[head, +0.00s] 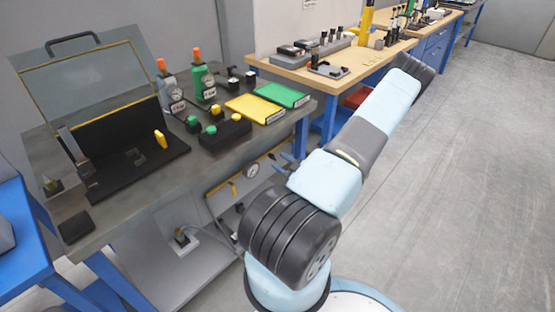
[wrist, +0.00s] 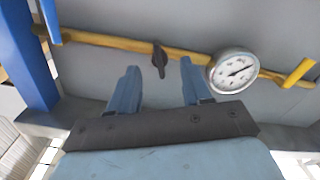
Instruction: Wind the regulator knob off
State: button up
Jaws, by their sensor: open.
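The regulator knob (wrist: 159,60) is a small dark handle on a yellow pipe (wrist: 100,40), left of a round white gauge (wrist: 232,70) in the wrist view. It stands roughly across the pipe. My gripper (wrist: 159,67) is open, with one blue finger on each side of the knob in the picture. The fingertips appear short of the knob; no contact shows. In the head view my gripper (head: 284,162) is beside the panel under the bench, near the gauge (head: 252,170). I cannot make out the knob there.
A yellow lever (wrist: 299,72) is on the pipe right of the gauge. A blue bench leg (wrist: 28,60) stands at the left. Above the panel, the grey bench (head: 215,160) carries an open case, bottles and trays. The floor at right is clear.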

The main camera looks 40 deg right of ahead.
aim_at(272, 157)
jog(key=shift+w+a, duration=0.15)
jog(key=shift+w, duration=1.45)
jog(key=shift+c, duration=0.3)
grip_shut()
